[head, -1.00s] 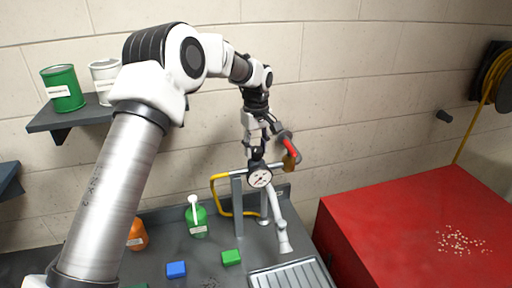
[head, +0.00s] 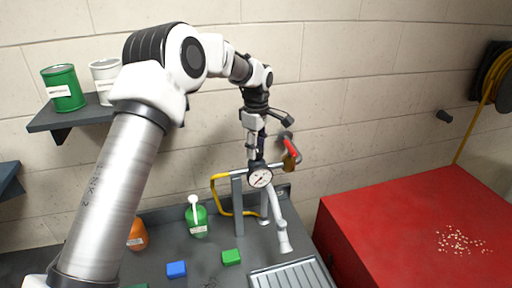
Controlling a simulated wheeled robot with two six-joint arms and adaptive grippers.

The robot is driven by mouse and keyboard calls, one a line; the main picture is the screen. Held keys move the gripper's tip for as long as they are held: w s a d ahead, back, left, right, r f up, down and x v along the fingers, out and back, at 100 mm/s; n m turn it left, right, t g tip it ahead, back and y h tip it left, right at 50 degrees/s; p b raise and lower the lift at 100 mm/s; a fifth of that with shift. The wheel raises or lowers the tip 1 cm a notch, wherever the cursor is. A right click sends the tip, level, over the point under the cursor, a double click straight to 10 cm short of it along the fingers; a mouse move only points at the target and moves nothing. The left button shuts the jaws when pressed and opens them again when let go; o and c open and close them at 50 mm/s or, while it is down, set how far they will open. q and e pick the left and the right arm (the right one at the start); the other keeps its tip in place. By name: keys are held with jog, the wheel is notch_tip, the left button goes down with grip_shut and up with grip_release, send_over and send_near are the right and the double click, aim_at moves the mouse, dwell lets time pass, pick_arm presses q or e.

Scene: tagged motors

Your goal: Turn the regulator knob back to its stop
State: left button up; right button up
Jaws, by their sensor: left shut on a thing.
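The regulator stands at the back of the grey bench, with a round white dial gauge (head: 260,177) on its front. My left gripper (head: 256,151) points down from above, directly over the gauge. It is shut on the regulator knob, which is mostly hidden between the fingers and behind the gauge. A red lever handle (head: 291,150) with a brass fitting (head: 289,163) sits just right of the gripper. My right gripper is out of view.
A yellow hose (head: 214,192) and a grey post (head: 237,193) stand left of the gauge. A green bottle (head: 197,222), a blue block (head: 176,269) and a green block (head: 231,257) are on the bench. A red cabinet (head: 400,215) is right.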

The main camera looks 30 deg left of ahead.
aim_at(257, 149)
pick_arm(q)
jog(key=shift+s+f, duration=0.1)
jog(key=shift+f, duration=0.05)
jog(key=o, duration=1.1)
jog(key=shift+o, duration=0.2)
jog(key=shift+d, duration=0.1)
notch_tip(257, 149, up, 12)
